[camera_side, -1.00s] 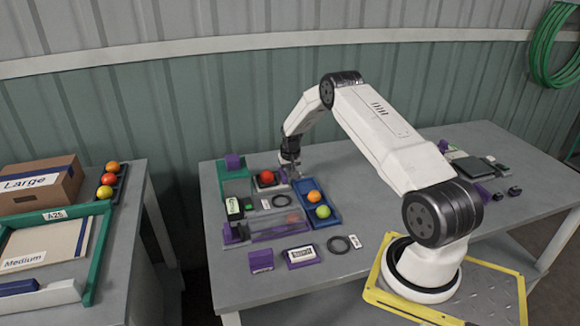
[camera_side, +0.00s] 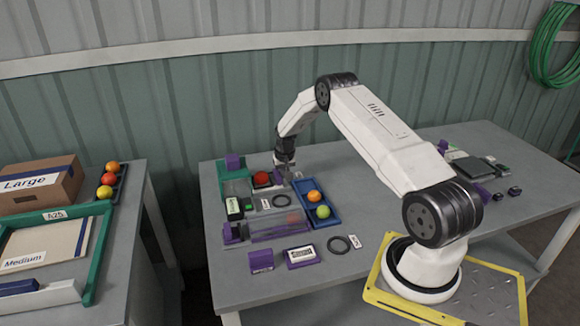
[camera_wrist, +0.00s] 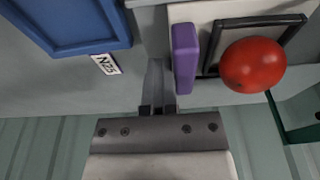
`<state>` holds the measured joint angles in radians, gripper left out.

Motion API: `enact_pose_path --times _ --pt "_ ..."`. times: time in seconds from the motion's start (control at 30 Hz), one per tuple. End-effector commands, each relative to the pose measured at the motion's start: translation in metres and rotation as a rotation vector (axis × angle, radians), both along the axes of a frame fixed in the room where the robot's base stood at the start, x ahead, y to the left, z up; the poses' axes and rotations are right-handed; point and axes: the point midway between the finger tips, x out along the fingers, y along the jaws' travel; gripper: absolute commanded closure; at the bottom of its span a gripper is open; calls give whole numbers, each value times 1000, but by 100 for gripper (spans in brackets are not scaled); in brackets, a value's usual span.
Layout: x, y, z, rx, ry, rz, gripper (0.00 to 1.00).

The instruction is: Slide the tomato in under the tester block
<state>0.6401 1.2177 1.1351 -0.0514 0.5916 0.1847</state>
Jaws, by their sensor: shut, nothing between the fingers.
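The red tomato (camera_side: 261,179) sits at a black square frame at the back of the table. In the wrist view the tomato (camera_wrist: 253,64) overlaps one side of the black frame (camera_wrist: 213,40), with a purple block (camera_wrist: 185,55) between it and my fingers. My gripper (camera_side: 285,174) is low, right of the tomato and apart from it. In the wrist view my gripper (camera_wrist: 156,75) is shut and empty. I cannot say for sure which part is the tester block; a purple block (camera_side: 233,161) stands over the green tray (camera_side: 222,176) left of the tomato.
A blue tray (camera_side: 335,217) with an orange and a green tomato lies just right of my gripper.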

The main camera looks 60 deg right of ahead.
Motion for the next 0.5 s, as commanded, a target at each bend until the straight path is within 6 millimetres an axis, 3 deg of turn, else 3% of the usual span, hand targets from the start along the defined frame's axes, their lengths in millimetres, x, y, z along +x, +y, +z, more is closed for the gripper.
enact_pose_path --times 0.5 --pt "8 8 0 -1 -1 1 100"
